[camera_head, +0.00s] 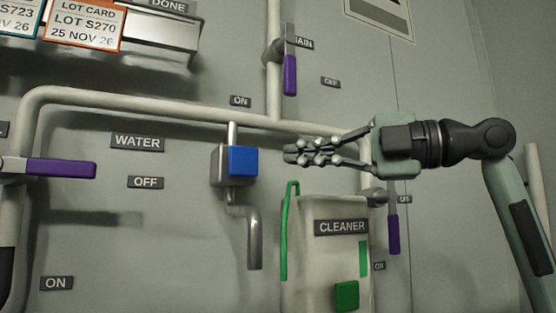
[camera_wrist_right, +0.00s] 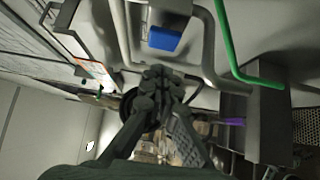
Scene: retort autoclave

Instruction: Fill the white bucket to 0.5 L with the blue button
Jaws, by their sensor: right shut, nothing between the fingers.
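The blue button (camera_head: 243,161) is on a small grey box on the water pipe, at the middle of the head view. It also shows in the right wrist view (camera_wrist_right: 165,39) near the top. Below the box a grey spout (camera_head: 254,240) points down. My right gripper (camera_head: 290,154) is shut and empty, just right of the blue button with a gap between them in the picture. Its fingers point left. The same fingers show in the right wrist view (camera_wrist_right: 158,75). No white bucket can be made out in either view. My left gripper is not in view.
The cleaner tank (camera_head: 318,264) with a green tube (camera_head: 286,215) and a green button (camera_head: 346,296) stands right of the spout, below my right gripper. Purple valve handles are at left (camera_head: 60,168), top (camera_head: 290,75) and right (camera_head: 394,234). Lot cards hang at upper left (camera_head: 93,24).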

